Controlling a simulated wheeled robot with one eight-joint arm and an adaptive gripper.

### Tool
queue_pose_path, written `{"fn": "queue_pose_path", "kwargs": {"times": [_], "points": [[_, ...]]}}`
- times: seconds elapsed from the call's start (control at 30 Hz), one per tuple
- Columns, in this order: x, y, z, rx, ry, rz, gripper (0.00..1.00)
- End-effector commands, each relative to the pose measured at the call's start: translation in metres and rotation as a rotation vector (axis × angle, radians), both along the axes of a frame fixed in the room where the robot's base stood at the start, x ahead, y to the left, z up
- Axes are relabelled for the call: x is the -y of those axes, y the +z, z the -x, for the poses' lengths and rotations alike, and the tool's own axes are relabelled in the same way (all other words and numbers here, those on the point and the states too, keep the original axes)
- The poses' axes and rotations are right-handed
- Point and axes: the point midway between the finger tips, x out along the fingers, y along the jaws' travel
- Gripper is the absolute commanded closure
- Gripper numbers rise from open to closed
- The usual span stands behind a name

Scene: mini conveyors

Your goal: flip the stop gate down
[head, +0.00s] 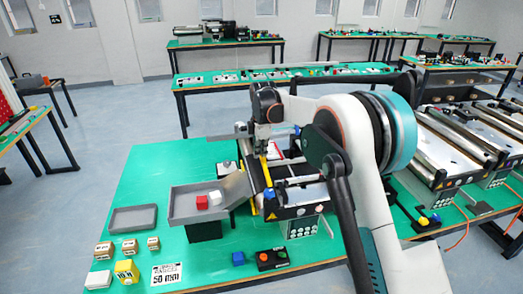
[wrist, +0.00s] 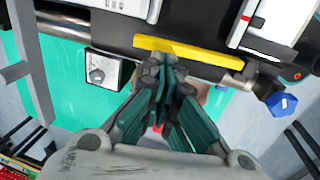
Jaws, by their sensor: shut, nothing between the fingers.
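The stop gate looks to be the yellow bar (wrist: 195,52) at the end of the mini conveyor. In the head view the yellow bar (head: 266,172) shows just below my gripper, at the conveyor's left end by the tray; its exact tilt is hard to tell. My gripper (wrist: 168,68) is shut and empty, its fingertips right at the bar's near edge in the wrist view. I cannot tell whether they touch it. In the head view my gripper (head: 262,150) hangs over the conveyor end, partly hidden by my arm. The conveyor (head: 298,190) is dark with metal rails.
A button box (head: 272,259) stands in front.

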Motion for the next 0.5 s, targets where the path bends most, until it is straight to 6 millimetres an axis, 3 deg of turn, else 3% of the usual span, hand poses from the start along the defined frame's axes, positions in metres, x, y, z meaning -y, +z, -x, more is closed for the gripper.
{"fn": "queue_pose_path", "kwargs": {"times": [0.17,0.5], "points": [[-0.002,-0.011,-0.008,-0.091,0.000,0.026,1.00],[-0.004,-0.023,-0.013,-0.090,0.000,0.026,1.00]]}}
